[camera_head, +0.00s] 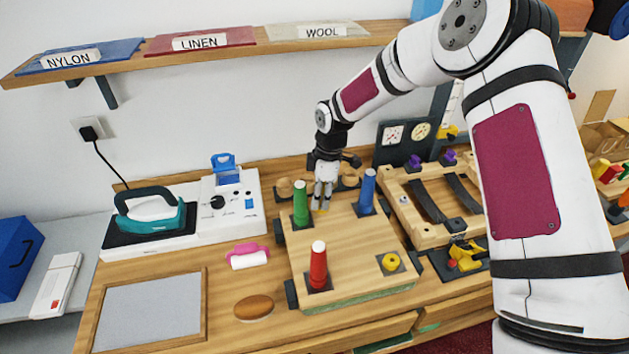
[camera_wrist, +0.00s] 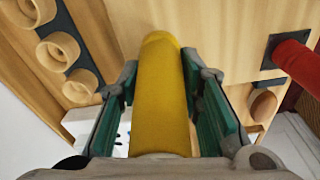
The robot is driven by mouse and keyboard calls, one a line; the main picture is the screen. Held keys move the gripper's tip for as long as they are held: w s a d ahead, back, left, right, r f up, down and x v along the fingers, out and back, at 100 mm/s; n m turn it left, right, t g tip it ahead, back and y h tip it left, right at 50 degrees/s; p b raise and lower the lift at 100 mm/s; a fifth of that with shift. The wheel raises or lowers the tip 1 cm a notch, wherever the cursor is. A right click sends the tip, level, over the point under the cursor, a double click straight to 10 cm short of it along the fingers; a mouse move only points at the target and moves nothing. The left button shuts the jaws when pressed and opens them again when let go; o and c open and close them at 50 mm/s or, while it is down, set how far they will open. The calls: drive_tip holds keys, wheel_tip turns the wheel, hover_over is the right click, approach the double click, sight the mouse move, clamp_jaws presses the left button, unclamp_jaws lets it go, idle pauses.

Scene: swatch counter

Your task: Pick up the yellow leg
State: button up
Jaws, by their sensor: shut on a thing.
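The yellow leg (camera_wrist: 160,95) is a smooth cylinder that lies lengthwise between the two green-padded fingers of my gripper (camera_wrist: 162,105) in the wrist view. My gripper is shut on it. In the head view my gripper (camera_head: 323,190) is over the far part of the wooden board (camera_head: 345,240), between the green leg (camera_head: 301,204) and the blue leg (camera_head: 367,192). I cannot tell whether that end touches the board.
A red leg (camera_head: 318,267) stands at the board's near left corner. A yellow ring (camera_head: 390,262) sits on a dark square at the near right. A wooden frame with dark straps (camera_head: 430,205) is to the right. An iron (camera_head: 150,212) stands at the left.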

drive_tip(key=s+d+p, duration=0.1)
drive_tip(key=s+d, duration=0.2)
drive_tip(key=s, duration=1)
drive_tip(key=s+d+p, duration=0.1)
drive_tip(key=s+d, duration=0.3)
drive_tip(key=s, duration=0.9)
drive_tip(key=shift+s+d, duration=0.2)
drive_tip(key=shift+d, duration=0.1)
drive_tip(key=shift+w, duration=0.1)
